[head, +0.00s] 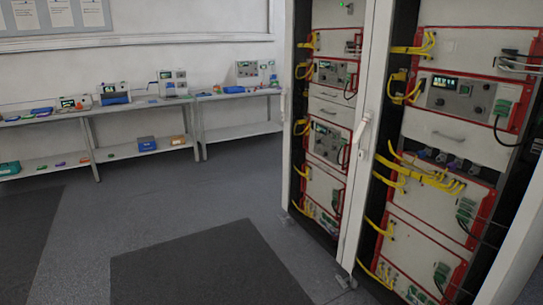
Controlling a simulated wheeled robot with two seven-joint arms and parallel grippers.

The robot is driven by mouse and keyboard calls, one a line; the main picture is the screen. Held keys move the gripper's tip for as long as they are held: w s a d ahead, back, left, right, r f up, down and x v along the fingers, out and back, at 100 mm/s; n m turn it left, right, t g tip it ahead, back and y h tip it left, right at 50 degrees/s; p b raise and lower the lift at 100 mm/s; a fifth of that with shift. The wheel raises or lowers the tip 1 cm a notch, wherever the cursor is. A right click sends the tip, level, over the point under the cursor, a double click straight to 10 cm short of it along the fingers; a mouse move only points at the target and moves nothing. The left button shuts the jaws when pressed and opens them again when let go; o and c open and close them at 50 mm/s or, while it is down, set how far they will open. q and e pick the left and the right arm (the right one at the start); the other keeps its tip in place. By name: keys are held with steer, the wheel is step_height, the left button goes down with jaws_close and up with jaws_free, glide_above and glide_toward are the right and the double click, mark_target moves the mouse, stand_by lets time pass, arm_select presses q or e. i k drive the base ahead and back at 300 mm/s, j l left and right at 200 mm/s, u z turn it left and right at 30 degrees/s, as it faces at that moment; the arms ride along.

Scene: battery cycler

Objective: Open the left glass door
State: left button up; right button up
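A tall battery cycler cabinet stands on the right of the head view, with a left bay (328,110) and a wider-looking right bay (450,130). A pale upright frame (372,90) runs between the bays and carries a white handle (361,130). Another pale handle (283,101) shows at the cabinet's far left edge. The glass itself is too clear to make out, so I cannot tell whether the left glass door is shut or ajar. Neither of my grippers is in view.
Yellow cables (428,175) and red-edged instrument panels fill the bays. A long bench (85,118) with instruments and a lower shelf lines the back wall. Dark mats (210,268) lie on the grey floor (150,205). The floor left of the cabinet is clear.

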mark_target(287, 118)
steer(key=i, duration=1.9)
